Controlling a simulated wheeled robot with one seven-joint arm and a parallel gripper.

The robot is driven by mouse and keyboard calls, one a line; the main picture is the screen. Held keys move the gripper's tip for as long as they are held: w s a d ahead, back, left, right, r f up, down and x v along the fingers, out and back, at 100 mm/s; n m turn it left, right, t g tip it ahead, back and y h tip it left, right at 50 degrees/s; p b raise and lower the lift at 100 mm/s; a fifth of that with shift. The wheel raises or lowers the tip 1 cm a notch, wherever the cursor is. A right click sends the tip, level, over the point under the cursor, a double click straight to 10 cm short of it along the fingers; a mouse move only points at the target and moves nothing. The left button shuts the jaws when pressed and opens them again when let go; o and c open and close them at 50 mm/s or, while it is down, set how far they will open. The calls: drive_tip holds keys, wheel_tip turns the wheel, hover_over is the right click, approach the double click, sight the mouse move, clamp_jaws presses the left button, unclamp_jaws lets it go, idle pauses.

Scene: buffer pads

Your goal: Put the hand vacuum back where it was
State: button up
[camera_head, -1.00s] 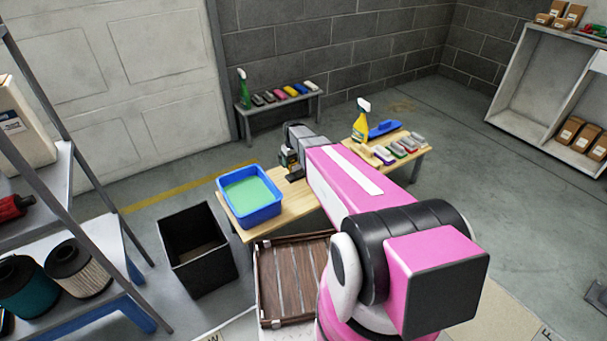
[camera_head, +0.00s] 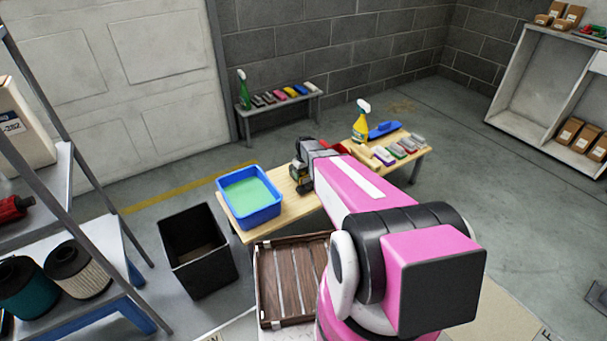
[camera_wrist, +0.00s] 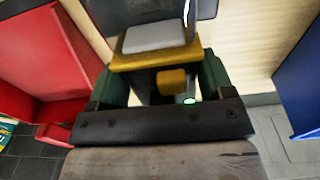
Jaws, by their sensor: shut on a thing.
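My gripper (camera_head: 301,178) is over the wooden bench (camera_head: 285,213), just right of the blue tub. In the wrist view its green fingers (camera_wrist: 163,82) are shut on a block with a grey upper part and a mustard-yellow edge (camera_wrist: 160,59). I cannot tell for sure whether this block is the hand vacuum or a buffer pad. In the head view the gripper and arm hide most of it. A red tray-like thing (camera_wrist: 45,65) lies left of the gripper in the wrist view; part of it shows behind my arm (camera_head: 336,147).
The blue tub (camera_head: 277,206) with green contents stands on the bench. Several pads (camera_head: 398,150), a yellow spray bottle (camera_head: 360,122) and a blue tool (camera_head: 384,129) are at the right end. A black bin (camera_head: 197,250) and wooden crate (camera_head: 290,282) stand in front.

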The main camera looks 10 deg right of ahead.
drive_tip(key=o, duration=0.9)
drive_tip(key=shift+f, duration=0.1)
wheel_tip(320, 180, up, 12)
drive_tip(key=s+r+m, duration=0.2)
drive_tip(key=s+r, duration=0.2)
drive_tip(key=s, duration=0.8)
drive_tip(key=s+r+m, duration=0.2)
drive_tip(key=s+r, duration=0.2)
drive_tip(key=s, duration=0.9)
drive_tip(key=shift+s+a+m+g, duration=0.15)
drive_tip(key=shift+s+m+g, duration=0.1)
drive_tip(key=shift+m+g, duration=0.05)
drive_tip(key=shift+r, duration=0.1)
